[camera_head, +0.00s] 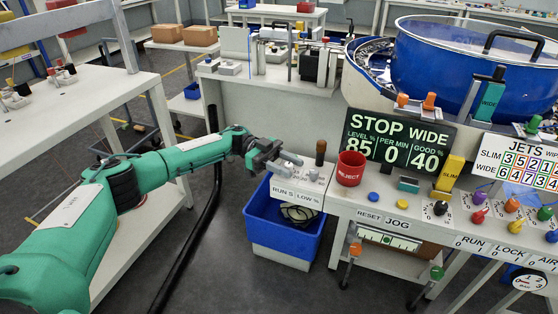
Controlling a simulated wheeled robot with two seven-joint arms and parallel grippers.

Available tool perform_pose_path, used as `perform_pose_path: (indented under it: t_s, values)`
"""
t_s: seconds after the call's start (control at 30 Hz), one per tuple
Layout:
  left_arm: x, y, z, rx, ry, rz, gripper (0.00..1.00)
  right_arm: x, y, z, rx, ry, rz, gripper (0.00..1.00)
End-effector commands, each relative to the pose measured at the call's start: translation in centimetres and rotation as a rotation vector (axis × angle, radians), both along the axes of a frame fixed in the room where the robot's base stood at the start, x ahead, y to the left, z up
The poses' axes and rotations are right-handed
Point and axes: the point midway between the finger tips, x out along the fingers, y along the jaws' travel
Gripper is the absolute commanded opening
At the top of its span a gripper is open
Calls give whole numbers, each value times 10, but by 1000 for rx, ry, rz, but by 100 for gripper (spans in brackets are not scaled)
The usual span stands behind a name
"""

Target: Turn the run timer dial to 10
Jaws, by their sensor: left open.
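The run timer panel, labelled "RUN S" and "LOW %" (298,197), is at the left end of the white bench. My left gripper (294,163) is open and reaches in from the left, just above and behind the "RUN S" side. The dial on that side is hidden or too small to tell, so its setting cannot be read. I cannot tell whether the fingers touch it. My right gripper is out of view.
A red "REJECT" cup (350,168) stands right of the panel. A "STOP WIDE" display (397,142) and a large blue bowl (465,62) are behind.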

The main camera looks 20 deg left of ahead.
Motion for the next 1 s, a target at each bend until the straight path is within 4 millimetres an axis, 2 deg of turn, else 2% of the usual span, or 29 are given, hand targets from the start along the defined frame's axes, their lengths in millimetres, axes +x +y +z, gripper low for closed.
perform_pose_path:
  t_s: [0.13, 0.23, 0.4, 0.6, 0.8, 1.0]
  values:
    - [6, 18, -2, 1, -1, 3, 41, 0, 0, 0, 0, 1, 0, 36]
    - [13, 37, -2, 1, -1, 5, 41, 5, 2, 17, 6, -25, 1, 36]
    - [23, 69, -2, 0, -1, 4, 41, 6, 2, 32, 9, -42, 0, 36]
    - [32, 99, -2, -1, -2, 2, 41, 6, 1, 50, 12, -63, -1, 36]
    - [38, 118, -1, -1, -2, 1, 41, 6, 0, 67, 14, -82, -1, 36]
    - [40, 127, 0, 0, -1, -1, 41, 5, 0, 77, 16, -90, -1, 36]
